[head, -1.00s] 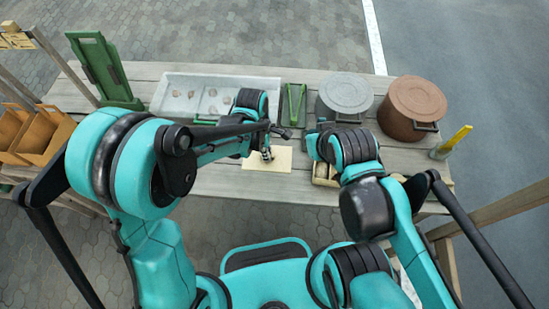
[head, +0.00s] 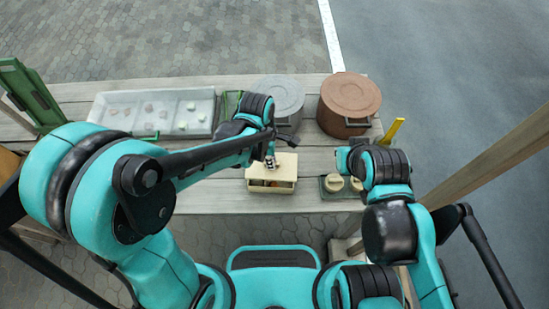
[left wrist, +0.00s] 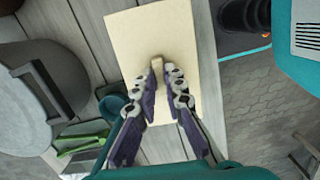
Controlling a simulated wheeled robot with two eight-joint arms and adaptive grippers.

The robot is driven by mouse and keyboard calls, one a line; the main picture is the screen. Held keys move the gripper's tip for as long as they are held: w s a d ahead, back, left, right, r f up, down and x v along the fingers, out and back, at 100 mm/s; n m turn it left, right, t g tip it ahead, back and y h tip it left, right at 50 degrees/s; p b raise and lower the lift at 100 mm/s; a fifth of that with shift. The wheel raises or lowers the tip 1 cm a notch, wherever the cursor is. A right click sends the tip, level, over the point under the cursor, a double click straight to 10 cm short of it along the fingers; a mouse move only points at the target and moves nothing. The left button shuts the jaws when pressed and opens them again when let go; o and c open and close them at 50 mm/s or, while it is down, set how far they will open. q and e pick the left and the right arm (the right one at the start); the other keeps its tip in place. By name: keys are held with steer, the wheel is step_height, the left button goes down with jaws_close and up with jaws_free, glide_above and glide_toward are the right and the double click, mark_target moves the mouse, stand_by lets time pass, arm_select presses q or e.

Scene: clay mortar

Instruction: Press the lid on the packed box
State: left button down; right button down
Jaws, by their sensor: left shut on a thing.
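My left gripper (head: 270,162) is shut on the small knob (left wrist: 157,63) of a flat cream lid (head: 285,166); the lid (left wrist: 126,35) fills the middle of the left wrist view. The lid is over the box (head: 272,190), a small pale open-topped box at the table's front edge. A dark gap with some contents shows between the lid's front edge and the box's front wall. I cannot tell whether lid and box touch. My right gripper is hidden behind its own wrist in the head view.
A tray with cream jars (head: 334,183) stands just right of the box, by my right arm. A grey pot (head: 283,92) and a brown lidded pot (head: 349,100) stand behind. A white tray (head: 150,128) with several small pieces lies at the back left. A yellow-handled thing (head: 392,130) is at the right.

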arm_select(q)
steer(key=shift+a+f+b, duration=0.15)
steer(key=shift+f+b, duration=0.25)
steer(key=shift+f, duration=0.2)
steer(key=shift+f+b, duration=1.75)
steer(key=shift+f, duration=0.4)
steer(key=shift+f+b, duration=0.5)
steer(key=shift+b, duration=0.15)
stand_by(0.4)
steer(key=c, duration=1)
jaws_free()
steer(key=shift+c, duration=0.2)
steer(key=shift+r, duration=0.15)
